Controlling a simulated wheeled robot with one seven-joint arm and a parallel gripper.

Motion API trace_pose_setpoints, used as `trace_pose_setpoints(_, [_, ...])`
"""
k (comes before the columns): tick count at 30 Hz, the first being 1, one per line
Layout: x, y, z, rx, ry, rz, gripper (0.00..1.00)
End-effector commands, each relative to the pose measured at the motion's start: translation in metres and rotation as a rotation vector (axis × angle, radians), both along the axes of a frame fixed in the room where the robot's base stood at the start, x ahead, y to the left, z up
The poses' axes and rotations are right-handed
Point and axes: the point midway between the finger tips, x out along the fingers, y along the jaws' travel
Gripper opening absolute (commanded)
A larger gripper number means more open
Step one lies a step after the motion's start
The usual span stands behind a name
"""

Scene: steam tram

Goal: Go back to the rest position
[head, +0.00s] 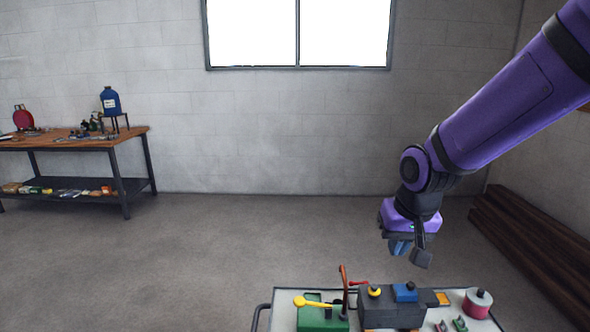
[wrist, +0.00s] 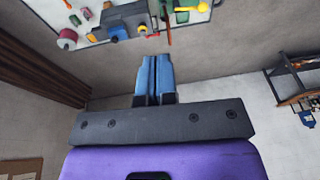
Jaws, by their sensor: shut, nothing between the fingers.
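My gripper (head: 408,248) hangs from my purple arm in the right half of the head view, in the air above and behind the table with the model parts. In the wrist view its two blue fingers (wrist: 155,72) lie side by side, shut, with nothing between them. The fingers touch nothing. The table (head: 284,298) stands below at the bottom of the head view, and it shows upside down at the top of the wrist view.
The table bears a green block (head: 322,320), a dark grey block (head: 392,308), a yellow-knobbed lever (head: 318,303), a red lever (head: 344,282) and a pink spool (head: 477,304). A workbench (head: 130,160) stands far left. Dark beams (head: 530,245) lie along the right wall. The floor between is clear.

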Motion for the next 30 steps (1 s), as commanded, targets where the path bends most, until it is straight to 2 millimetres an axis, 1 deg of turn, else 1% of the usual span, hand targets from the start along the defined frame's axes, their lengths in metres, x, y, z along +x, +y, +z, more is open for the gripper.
trace_pose_setpoints(1, [-0.007, -0.009, 0.015, 0.002, -0.020, -0.004, 0.00])
trace_pose_setpoints(6, [-0.036, -0.034, 0.053, -0.005, -0.061, -0.003, 0.00])
trace_pose_setpoints(11, [-0.067, -0.056, 0.084, -0.014, -0.102, -0.003, 0.00])
trace_pose_setpoints(15, [-0.098, -0.073, 0.106, -0.026, -0.137, -0.003, 0.00])
trace_pose_setpoints(21, [-0.144, -0.092, 0.128, -0.047, -0.185, -0.006, 0.00])
trace_pose_setpoints(24, [-0.163, -0.099, 0.134, -0.058, -0.203, -0.006, 0.00])
trace_pose_setpoints(27, [-0.177, -0.103, 0.138, -0.067, -0.216, -0.006, 0.00])
trace_pose_setpoints(30, [-0.186, -0.105, 0.139, -0.072, -0.222, -0.005, 0.00])
